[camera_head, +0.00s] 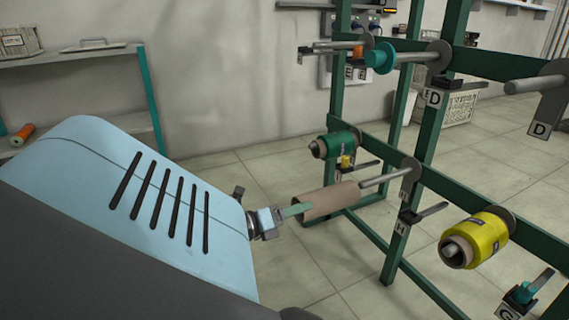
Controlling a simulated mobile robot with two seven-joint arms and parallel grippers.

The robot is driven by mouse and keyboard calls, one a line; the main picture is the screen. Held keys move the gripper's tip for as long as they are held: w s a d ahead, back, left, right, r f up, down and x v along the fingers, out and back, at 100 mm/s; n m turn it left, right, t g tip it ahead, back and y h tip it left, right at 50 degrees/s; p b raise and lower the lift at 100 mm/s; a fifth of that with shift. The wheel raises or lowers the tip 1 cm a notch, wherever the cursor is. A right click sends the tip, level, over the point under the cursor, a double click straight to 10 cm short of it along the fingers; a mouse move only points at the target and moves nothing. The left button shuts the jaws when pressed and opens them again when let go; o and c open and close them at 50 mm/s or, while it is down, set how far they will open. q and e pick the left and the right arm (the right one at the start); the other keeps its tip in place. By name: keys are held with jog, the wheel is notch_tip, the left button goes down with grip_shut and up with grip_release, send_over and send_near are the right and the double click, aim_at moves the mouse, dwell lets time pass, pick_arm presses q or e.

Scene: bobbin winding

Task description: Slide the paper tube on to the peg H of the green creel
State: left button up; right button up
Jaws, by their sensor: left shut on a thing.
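The brown paper tube (330,200) is in the camera_head view, below the middle, roughly level. My left gripper (297,211) is shut on its near left end. The tube's far right end meets the peg's free end in the picture, and the two look nearly in line. I cannot tell whether the peg tip is inside the tube or just behind its rim. My right gripper is not in view.
A green bobbin (335,144) sits behind the tube, and a yellow bobbin (474,240) on a peg to the right. Bare peg D (535,84) is at upper right. A teal bobbin (381,58) is higher up. A shelf (75,56) stands at the left.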

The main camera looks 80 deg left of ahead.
aim_at(335, 197)
pick_arm(q)
jog(key=p+x, duration=0.1)
jog(key=x, duration=0.3)
jog(key=shift+w+r+p, duration=0.15)
jog(key=shift+w+p, duration=0.05)
jog(key=shift+p, duration=0.1)
jog(key=shift+w+a, duration=0.2)
jog(key=shift+w, duration=0.55)
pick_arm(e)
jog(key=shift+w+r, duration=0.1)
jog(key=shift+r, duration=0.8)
pick_arm(q)
jog(key=shift+p+x, duration=0.4)
jog(key=shift+x, duration=2.45)
jog(key=shift+w+a, duration=0.1)
jog(key=shift+a, duration=0.05)
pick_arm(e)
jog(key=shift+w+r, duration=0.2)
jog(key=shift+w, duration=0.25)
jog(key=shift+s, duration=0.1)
